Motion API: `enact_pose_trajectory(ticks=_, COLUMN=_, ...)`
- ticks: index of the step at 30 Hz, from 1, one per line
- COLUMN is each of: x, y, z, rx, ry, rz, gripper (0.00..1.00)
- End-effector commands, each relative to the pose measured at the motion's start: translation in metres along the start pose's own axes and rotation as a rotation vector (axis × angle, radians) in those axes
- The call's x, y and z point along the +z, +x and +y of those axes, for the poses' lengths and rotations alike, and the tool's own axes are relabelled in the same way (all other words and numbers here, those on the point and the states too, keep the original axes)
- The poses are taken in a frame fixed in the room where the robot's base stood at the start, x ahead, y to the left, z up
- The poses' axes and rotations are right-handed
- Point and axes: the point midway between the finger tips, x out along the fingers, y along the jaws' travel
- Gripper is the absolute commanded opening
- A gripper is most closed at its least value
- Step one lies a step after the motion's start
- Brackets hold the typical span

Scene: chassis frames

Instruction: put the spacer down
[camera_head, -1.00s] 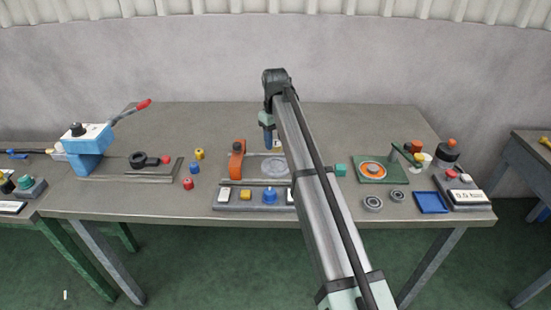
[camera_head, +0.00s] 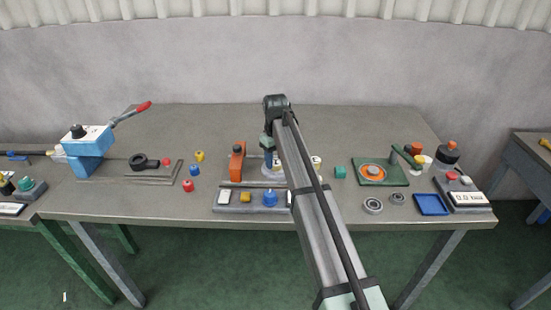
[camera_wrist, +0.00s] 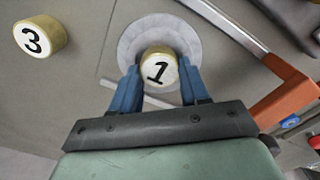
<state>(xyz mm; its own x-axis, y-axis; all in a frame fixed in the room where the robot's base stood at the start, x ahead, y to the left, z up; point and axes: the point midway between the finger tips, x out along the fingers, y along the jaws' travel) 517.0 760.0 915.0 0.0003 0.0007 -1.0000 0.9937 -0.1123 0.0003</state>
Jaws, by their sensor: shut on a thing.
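A short cylinder with a brass side and a white top marked "1" (camera_wrist: 158,72), which I take to be the spacer, is between my blue fingertips in the wrist view. My gripper (camera_wrist: 160,84) is shut on it. The spacer is over the middle of a pale round disc (camera_wrist: 128,48); I cannot tell whether it touches. In the head view my gripper (camera_head: 268,158) is low over the fixture, and the arm partly hides the disc (camera_head: 266,177) and the spacer.
A similar cylinder marked "3" (camera_wrist: 38,38) stands apart at the wrist view's upper left. An orange block (camera_head: 237,160) stands close left of the disc. A tray with buttons (camera_head: 232,202) lies in front.

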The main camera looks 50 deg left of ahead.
Motion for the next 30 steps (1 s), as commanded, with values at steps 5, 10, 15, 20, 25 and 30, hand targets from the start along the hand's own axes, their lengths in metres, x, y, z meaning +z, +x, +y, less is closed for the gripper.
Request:
enact_pose_trajectory(ticks=5, x=0.0, y=0.001, z=0.0, rx=0.0, ry=0.0, rz=0.0, gripper=0.58)
enact_pose_trajectory(ticks=10, x=0.0, y=0.001, z=0.0, rx=0.0, ry=0.0, rz=0.0, gripper=0.71)
enact_pose_trajectory(ticks=15, x=0.0, y=0.001, z=0.0, rx=0.0, ry=0.0, rz=0.0, gripper=0.71)
enact_pose_trajectory(ticks=20, x=0.0, y=-0.005, z=0.0, rx=0.0, ry=0.0, rz=0.0, gripper=0.71)
enact_pose_trajectory(ticks=25, x=-0.001, y=-0.029, z=0.0, rx=0.001, ry=0.0, rz=0.002, gripper=0.71)
enact_pose_trajectory(ticks=30, x=-0.001, y=-0.062, z=0.001, rx=0.001, ry=0.0, rz=0.002, gripper=0.71)
